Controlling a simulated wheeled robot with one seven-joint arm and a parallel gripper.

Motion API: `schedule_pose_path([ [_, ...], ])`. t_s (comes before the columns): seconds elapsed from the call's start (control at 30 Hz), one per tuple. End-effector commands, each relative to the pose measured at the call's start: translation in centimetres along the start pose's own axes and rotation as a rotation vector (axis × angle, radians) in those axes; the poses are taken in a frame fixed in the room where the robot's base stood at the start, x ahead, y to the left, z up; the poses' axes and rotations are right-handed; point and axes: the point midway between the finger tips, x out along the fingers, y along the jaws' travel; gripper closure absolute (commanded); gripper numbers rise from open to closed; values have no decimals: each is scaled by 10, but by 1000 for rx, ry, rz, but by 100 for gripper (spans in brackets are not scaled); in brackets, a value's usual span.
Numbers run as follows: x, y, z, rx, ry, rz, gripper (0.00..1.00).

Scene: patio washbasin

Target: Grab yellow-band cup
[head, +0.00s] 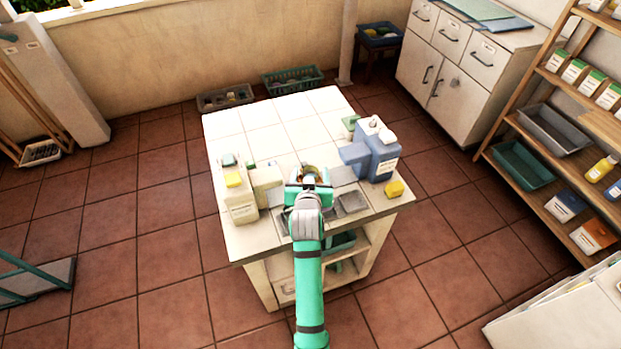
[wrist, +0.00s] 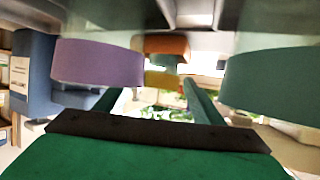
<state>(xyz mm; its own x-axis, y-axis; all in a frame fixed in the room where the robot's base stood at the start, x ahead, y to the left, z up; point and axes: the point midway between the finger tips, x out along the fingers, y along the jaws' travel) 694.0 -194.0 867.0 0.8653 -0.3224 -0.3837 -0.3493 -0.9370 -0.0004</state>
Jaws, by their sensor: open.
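My gripper (head: 308,184) is over the near middle of the tiled washbasin table, jaws open. In the wrist view its two green fingers (wrist: 150,92) reach forward, apart. A yellow band (wrist: 160,79) shows beyond and between them; the cup it belongs to is mostly hidden. An orange rounded piece (wrist: 166,45) shows just above the band, and I cannot tell if both are one object. No contact with the fingers is clear. In the head view, my gripper covers most of this spot.
In the wrist view, a purple rounded object (wrist: 97,63) is close at left and a green one (wrist: 272,80) close at right. On the tabletop (head: 240,125), a cream container (head: 240,206) stands left and a blue container (head: 382,150) right. The tabletop's back is clear.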

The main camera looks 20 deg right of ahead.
Motion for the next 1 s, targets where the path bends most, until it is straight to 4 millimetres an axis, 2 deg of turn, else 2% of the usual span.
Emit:
schedule_pose_path([
  [0.27, 5, 0, -1, 0, 1, 0, 38],
  [0.3, 5, 0, -1, 0, 1, 0, 41],
  [0.47, 5, 0, 0, 0, 1, 0, 79],
  [0.5, 5, 0, 0, 0, 1, 0, 82],
  [0.8, 4, 0, -2, 0, 2, 0, 82],
  [1.0, 0, 0, -14, 0, 4, 0, 82],
])
